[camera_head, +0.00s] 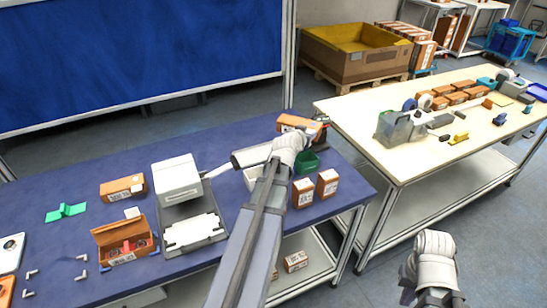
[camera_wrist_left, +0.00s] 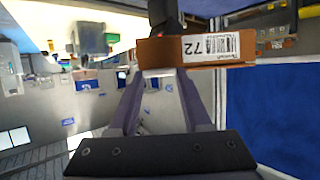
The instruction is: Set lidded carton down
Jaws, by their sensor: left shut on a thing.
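The lidded carton (camera_head: 296,122) is an orange-brown box held up over the far right end of the blue table. In the left wrist view the carton (camera_wrist_left: 160,52) lies across the fingertips, with a white barcode label reading 72 facing the camera. My left gripper (camera_head: 312,133) is shut on this carton; its fingers also show in the left wrist view (camera_wrist_left: 160,78). My left forearm hides part of the table. My right gripper (camera_head: 430,282) hangs low at the bottom right, away from the tables; its fingertips are not clear.
On the blue table (camera_head: 80,170) stand a white scanner-like device (camera_head: 178,180), an open brown box (camera_head: 124,240), a closed carton (camera_head: 123,188), a green bin (camera_head: 308,162) and two small cartons (camera_head: 303,192). A pale table (camera_head: 420,165) at right holds several cartons and tools.

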